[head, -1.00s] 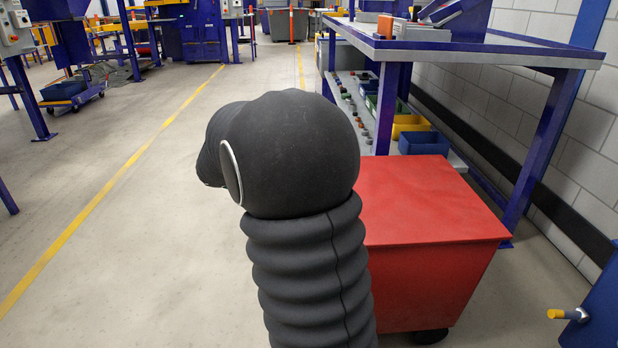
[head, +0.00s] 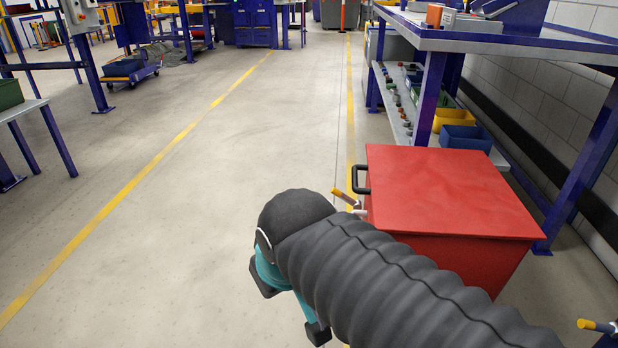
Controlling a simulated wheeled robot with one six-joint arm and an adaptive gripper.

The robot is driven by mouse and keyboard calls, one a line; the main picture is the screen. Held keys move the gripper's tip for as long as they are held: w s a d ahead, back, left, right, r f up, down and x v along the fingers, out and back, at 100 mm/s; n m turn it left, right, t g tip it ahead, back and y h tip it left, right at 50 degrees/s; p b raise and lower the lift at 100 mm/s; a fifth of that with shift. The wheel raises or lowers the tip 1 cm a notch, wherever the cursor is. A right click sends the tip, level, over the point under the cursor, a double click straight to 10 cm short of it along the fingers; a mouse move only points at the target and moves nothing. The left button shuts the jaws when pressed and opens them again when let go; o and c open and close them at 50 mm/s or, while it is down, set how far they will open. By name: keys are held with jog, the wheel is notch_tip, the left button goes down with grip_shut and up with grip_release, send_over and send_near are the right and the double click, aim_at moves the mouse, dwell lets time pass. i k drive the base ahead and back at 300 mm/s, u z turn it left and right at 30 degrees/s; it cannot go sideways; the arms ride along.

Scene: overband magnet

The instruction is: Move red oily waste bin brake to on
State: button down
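The red oily waste bin (head: 455,195) stands right of centre with its flat lid closed. A black handle (head: 356,182) sticks out at its left side. Just below the handle is a lever with a yellow end (head: 343,197) on a pale stem, likely the brake; its on or off position cannot be read. My gripper (head: 290,303) is low in the picture, left of the bin and apart from the lever. My arm hides the bin's lower left front.
A blue-framed workbench (head: 480,40) with small bins on its lower shelf stands behind the red bin, along the wall. Another yellow-tipped lever (head: 597,326) shows at lower right. The floor left of the bin is clear, with a yellow line (head: 170,140).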

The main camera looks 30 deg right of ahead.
aim_at(357, 203)
jog(key=u, duration=0.5)
jog(key=k, duration=1.2)
jog(key=z, duration=0.3)
jog(key=i, duration=0.9)
jog(key=z, duration=0.95)
jog(key=i, duration=0.55)
jog(key=z, duration=0.15)
